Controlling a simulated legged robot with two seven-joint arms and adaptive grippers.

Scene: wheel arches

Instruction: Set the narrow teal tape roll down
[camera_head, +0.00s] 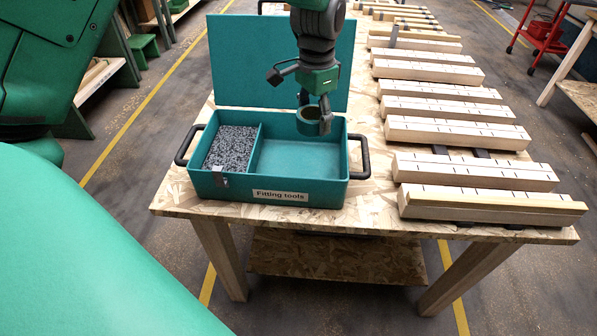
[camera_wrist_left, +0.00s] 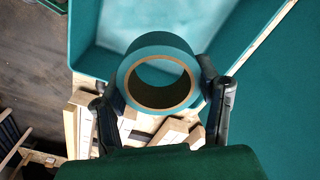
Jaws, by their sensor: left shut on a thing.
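The narrow teal tape roll (camera_head: 309,127) is a ring with a tan inner core. My left gripper (camera_head: 315,112) points down and is shut on it. The wrist view shows the roll (camera_wrist_left: 162,43) between the two dark fingers, its hole facing the camera. In the head view the roll appears over the back right part of the open teal toolbox (camera_head: 210,188), labelled "Fitting tools". Its exact height above the box floor is hard to tell. The box's right compartment (camera_head: 290,160) looks empty. My right gripper is not in view.
The left compartment (camera_head: 231,148) holds grey speckled material. The raised lid (camera_head: 245,60) stands behind the box, and black handles (camera_head: 360,157) stick out at its sides. Several slotted wooden blocks (camera_head: 455,133) line the right of the chipboard table (camera_head: 375,208).

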